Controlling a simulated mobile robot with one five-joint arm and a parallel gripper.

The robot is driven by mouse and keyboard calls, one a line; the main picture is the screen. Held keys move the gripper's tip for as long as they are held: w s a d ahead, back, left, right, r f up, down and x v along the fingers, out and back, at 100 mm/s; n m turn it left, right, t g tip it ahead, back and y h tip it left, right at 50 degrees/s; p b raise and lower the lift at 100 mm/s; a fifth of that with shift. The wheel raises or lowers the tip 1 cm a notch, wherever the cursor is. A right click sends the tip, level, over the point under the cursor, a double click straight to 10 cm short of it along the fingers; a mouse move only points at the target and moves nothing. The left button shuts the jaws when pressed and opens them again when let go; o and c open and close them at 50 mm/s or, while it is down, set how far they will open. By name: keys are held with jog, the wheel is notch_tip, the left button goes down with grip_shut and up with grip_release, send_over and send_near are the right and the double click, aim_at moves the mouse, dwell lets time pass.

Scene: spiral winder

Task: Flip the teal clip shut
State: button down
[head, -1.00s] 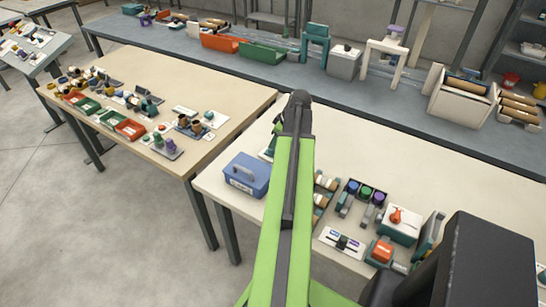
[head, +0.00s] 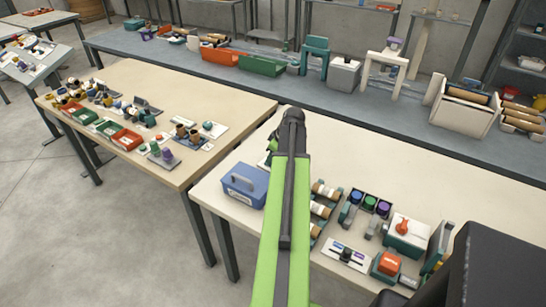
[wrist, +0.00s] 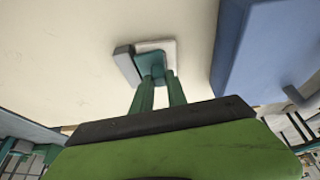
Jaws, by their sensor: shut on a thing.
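The teal clip (wrist: 151,66) shows in the wrist view on a small white base (wrist: 168,47), with a grey block (wrist: 126,64) at its left side. My gripper (wrist: 159,77) has its two green fingers at the near edge of the clip, shut on its teal part. The clip's exact tilt is hard to tell, as the fingers cover its near end. In the head view my arm hides most of the clip and the gripper; only a bit of green finger (head: 272,144) shows left of the arm's end.
A blue box with a handle (head: 244,184) stands close by; it is at the right in the wrist view (wrist: 262,50). Spools, coloured knobs and a slider panel (head: 345,254) crowd the table's near right. The cream tabletop (head: 345,150) behind is clear.

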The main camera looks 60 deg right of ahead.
jog(key=shift+d+r+y, duration=0.1)
jog(key=shift+d+y, duration=0.1)
jog(key=shift+y, duration=0.1)
jog(key=shift+a, duration=0.1)
jog(key=c, duration=1.3)
grip_release()
jog(key=p+v, duration=1.6)
jog(key=v, duration=0.1)
jog(key=shift+r, duration=0.2)
